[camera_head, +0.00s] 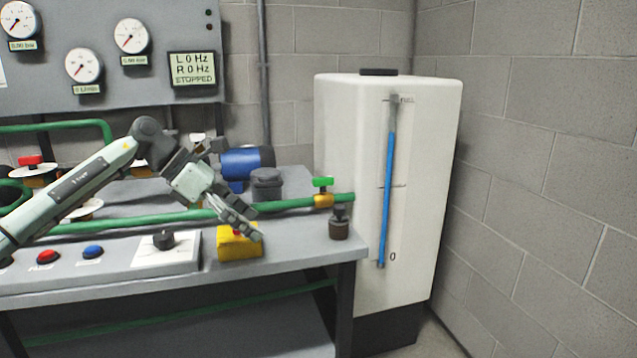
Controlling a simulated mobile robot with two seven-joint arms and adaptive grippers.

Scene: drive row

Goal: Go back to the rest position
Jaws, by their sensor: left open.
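My left gripper (243,226) is open and empty. Its fingers point down and right, over a yellow box (238,247) at the front of the grey bench. The fingertips overlap the top of the box in the picture, and I cannot tell whether they touch it. A small red part shows on the box beside the fingers, partly hidden by them. My left arm (85,185) reaches in from the left across the bench. My right gripper is not in view.
The bench (300,250) carries green pipes, a blue motor (247,162), a black knob (163,240), red (47,257) and blue (93,251) buttons and a green-handled valve (323,186). A white tank (432,180) stands right. A gauge panel (110,75) reads STOPPED. Block walls close the right.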

